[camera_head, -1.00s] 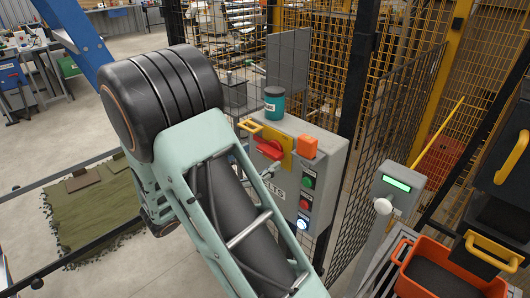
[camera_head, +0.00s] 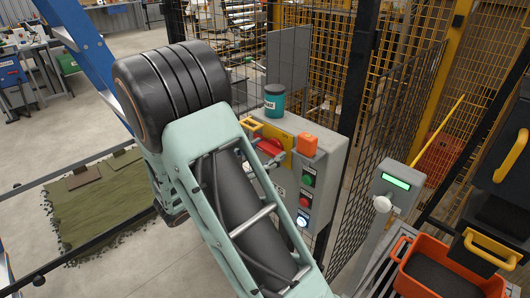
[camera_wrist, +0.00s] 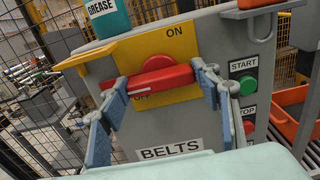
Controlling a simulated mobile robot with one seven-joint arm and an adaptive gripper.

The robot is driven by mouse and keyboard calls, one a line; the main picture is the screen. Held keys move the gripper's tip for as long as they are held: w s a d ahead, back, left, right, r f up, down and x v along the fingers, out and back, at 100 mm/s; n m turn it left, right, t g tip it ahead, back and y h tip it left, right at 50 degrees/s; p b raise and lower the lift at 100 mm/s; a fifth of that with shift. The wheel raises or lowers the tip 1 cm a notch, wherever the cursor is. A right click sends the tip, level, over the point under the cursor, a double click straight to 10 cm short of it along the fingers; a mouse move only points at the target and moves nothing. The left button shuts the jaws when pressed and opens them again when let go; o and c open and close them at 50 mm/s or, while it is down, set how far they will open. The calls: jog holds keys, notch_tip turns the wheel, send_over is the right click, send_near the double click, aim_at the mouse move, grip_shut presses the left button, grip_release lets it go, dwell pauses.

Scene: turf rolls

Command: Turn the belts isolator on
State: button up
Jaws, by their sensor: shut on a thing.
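The belts isolator is a red rotary handle (camera_wrist: 160,79) on a yellow plate (camera_wrist: 108,58) marked ON above and OFF below. The handle lies nearly level across the plate, its left end just above the partly covered OFF mark. The red handle (camera_head: 270,146) also shows in the head view, partly behind my gripper. A BELTS label (camera_wrist: 170,149) is below it on the grey control box (camera_wrist: 190,121). My gripper (camera_wrist: 161,84) has one blue-grey finger at each end of the handle and is shut on it.
Green START (camera_wrist: 248,85) and red STOP buttons (camera_wrist: 248,127) are close to the right finger. A yellow bracket (camera_head: 251,125) sticks out at the box's left. Mesh fencing (camera_head: 370,190) is behind.

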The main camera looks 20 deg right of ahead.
jog(key=shift+f+m+b, duration=0.1)
jog(key=shift+m+b, duration=0.2)
jog(key=shift+b, duration=0.1)
jog(key=m+b, duration=0.8)
jog(key=b, duration=0.3)
jog(key=m+b, duration=0.9)
jog(key=b, duration=0.3)
jog(key=shift+s+f, duration=0.1)
jog(key=shift+f, duration=0.1)
jog(key=shift+b, duration=0.45)
jog(key=shift+r+m, duration=0.15)
jog(key=shift+m, duration=0.15)
jog(key=o, duration=1.2)
jog(key=shift+c, duration=0.2)
